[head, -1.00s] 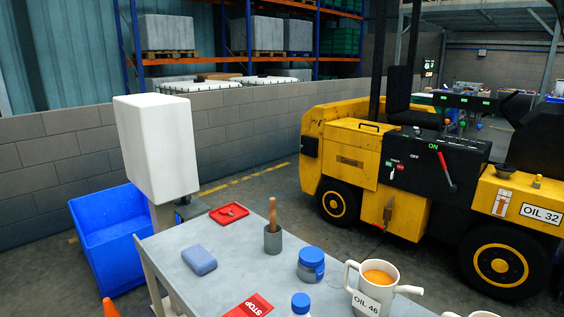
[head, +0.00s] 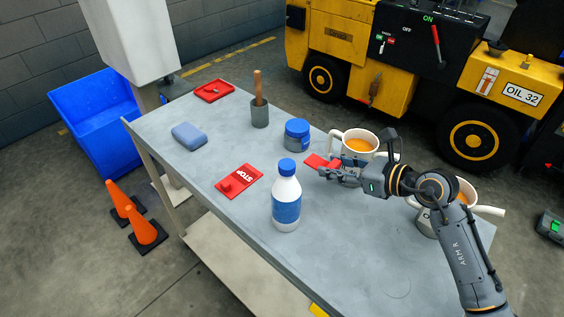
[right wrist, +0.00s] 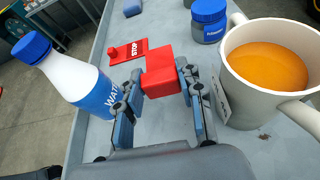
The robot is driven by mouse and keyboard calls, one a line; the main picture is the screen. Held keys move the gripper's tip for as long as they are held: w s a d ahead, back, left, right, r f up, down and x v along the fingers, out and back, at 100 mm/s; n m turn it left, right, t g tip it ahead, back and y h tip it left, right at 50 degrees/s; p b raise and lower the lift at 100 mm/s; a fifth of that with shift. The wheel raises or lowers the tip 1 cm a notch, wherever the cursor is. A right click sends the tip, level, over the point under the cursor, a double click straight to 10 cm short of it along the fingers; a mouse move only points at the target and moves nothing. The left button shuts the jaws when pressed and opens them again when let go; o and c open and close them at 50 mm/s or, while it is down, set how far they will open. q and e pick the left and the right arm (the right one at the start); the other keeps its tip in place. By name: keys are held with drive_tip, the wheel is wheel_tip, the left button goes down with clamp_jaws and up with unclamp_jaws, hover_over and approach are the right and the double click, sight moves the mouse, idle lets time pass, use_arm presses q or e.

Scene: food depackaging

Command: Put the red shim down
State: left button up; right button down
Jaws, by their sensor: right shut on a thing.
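The red shim (head: 318,161) is a small red block between the fingers of my right gripper (head: 330,170). In the right wrist view the red shim (right wrist: 162,75) sits between both fingertips of my right gripper (right wrist: 162,88), which is shut on it. It is held over the grey table (head: 340,255), just left of a white mug (head: 337,140) of orange liquid. I cannot tell how high it is above the table. My left gripper is not in view.
A white bottle with a blue cap (head: 287,195), a red STOP plate (head: 238,181), a blue jar (head: 297,135), a grey pot with a wooden handle (head: 259,110), a blue block (head: 189,135) and a red tray (head: 215,91) stand on the table. A second mug (head: 463,195) is behind my right arm.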

sight(326, 195)
drive_tip(key=shift+w+a+r, duration=0.1)
drive_tip(key=shift+w+a, duration=0.05)
drive_tip(key=shift+w, duration=0.45)
drive_tip(key=shift+w+f, duration=0.25)
wheel_tip(326, 195, down, 10)
drive_tip(key=shift+a+r, duration=0.1)
drive_tip(key=shift+r, duration=0.05)
drive_tip(key=shift+f, duration=0.2)
drive_tip(key=c, duration=0.8)
unclamp_jaws()
drive_tip(key=shift+c, duration=0.2)
